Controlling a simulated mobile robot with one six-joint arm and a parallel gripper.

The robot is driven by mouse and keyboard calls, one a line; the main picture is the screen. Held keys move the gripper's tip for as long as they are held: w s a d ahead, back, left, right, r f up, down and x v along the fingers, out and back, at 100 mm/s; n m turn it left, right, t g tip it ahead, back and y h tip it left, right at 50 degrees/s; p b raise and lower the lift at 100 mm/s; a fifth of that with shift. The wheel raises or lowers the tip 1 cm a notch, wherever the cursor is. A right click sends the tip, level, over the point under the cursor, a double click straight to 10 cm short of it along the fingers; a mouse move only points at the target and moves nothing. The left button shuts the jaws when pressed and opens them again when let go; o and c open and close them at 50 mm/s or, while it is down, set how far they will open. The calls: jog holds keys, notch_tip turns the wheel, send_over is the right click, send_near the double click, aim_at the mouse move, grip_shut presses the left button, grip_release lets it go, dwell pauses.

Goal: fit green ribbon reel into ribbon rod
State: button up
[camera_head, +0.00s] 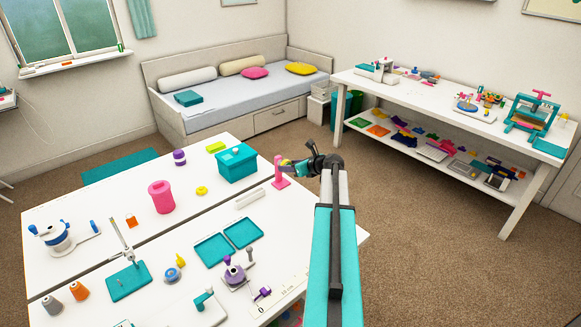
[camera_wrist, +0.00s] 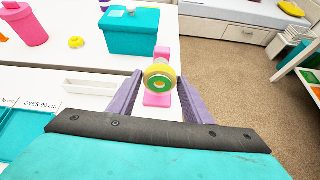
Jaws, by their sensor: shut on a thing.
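A small ribbon reel (camera_wrist: 159,77), yellow around the edge with a green ring and pale centre, is between the purple fingers of my gripper (camera_wrist: 160,84) in the wrist view. My gripper is shut on it. A pink stand (camera_head: 280,172), which looks like the ribbon rod's holder, stands upright at the table's right side. In the wrist view the pink stand (camera_wrist: 157,99) is directly behind the reel, which covers its middle. The rod itself is hidden, and I cannot tell whether the reel is around it. In the head view my gripper (camera_head: 291,166) is right beside the stand.
A teal box (camera_head: 236,163) stands left of the stand. A white tray (camera_head: 249,198) lies just in front. The table's right edge is close, with carpet beyond.

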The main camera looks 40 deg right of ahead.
jog(key=shift+w+d+f+p, duration=0.15)
jog(key=shift+w+p, duration=0.75)
jog(key=shift+w, duration=0.45)
dwell(2.7)
jog(key=o, duration=1.1)
jog(key=shift+o, duration=0.2)
jog(key=shift+s, duration=0.1)
jog(key=b+v, duration=0.3)
jog(key=v, duration=1)
jog(key=shift+s+r+b, duration=0.25)
jog(key=shift+b, duration=0.15)
